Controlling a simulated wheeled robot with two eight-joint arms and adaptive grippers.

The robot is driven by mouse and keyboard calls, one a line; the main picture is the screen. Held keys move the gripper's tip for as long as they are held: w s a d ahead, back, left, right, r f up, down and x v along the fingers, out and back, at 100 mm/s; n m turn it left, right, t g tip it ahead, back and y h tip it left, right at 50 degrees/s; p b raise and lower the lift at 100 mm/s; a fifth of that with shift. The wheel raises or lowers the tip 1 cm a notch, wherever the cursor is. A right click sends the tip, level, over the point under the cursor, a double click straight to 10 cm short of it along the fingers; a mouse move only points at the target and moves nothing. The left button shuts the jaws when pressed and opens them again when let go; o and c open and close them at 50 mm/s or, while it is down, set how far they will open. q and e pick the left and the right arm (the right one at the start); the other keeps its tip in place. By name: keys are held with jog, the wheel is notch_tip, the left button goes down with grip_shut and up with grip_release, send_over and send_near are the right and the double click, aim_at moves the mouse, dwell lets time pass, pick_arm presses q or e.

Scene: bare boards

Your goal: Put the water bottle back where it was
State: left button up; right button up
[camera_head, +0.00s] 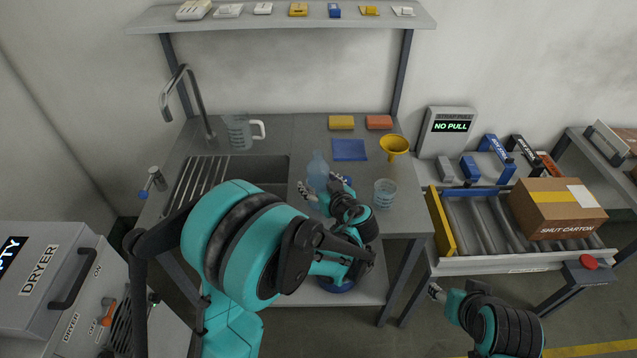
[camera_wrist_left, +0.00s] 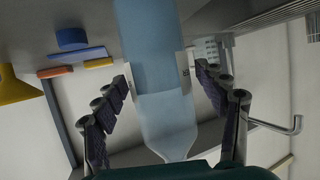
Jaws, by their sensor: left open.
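The water bottle (camera_head: 318,168) is translucent pale blue and upright over the counter, right of the sink. My left gripper (camera_head: 323,190) is at the bottle. In the left wrist view the bottle (camera_wrist_left: 160,95) lies between the two open fingers (camera_wrist_left: 165,95), and a white label edge shows on it. The fingers stand apart on either side of it. The bottle's base is hidden, so I cannot tell whether it rests on the counter. My right gripper (camera_head: 437,292) is low at the right, away from the counter, too small to read.
A clear measuring cup (camera_head: 385,192) stands close right of my left gripper. A yellow funnel (camera_head: 395,145), a blue cloth (camera_head: 349,150) and two sponges (camera_head: 341,122) lie behind. A jug (camera_head: 238,130) and tap (camera_head: 195,100) stand by the sink (camera_head: 265,172). A roller conveyor (camera_head: 480,220) is at right.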

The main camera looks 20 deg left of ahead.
pick_arm(q)
jog(key=shift+s+d+r, duration=0.1)
jog(key=shift+r, duration=0.15)
jog(key=p+v, duration=0.3)
jog(key=v, duration=0.8)
jog(key=s+a+m+g+h, duration=0.3)
jog(key=s+a+m+h, duration=0.1)
jog(key=s+a, duration=0.35)
jog(key=s+r+m+h, duration=0.2)
jog(key=s+m+h, duration=0.1)
jog(key=s, duration=0.7)
jog(key=shift+d+m+h, duration=0.3)
jog(key=shift+m+h, duration=0.1)
jog(key=shift+h, duration=0.4)
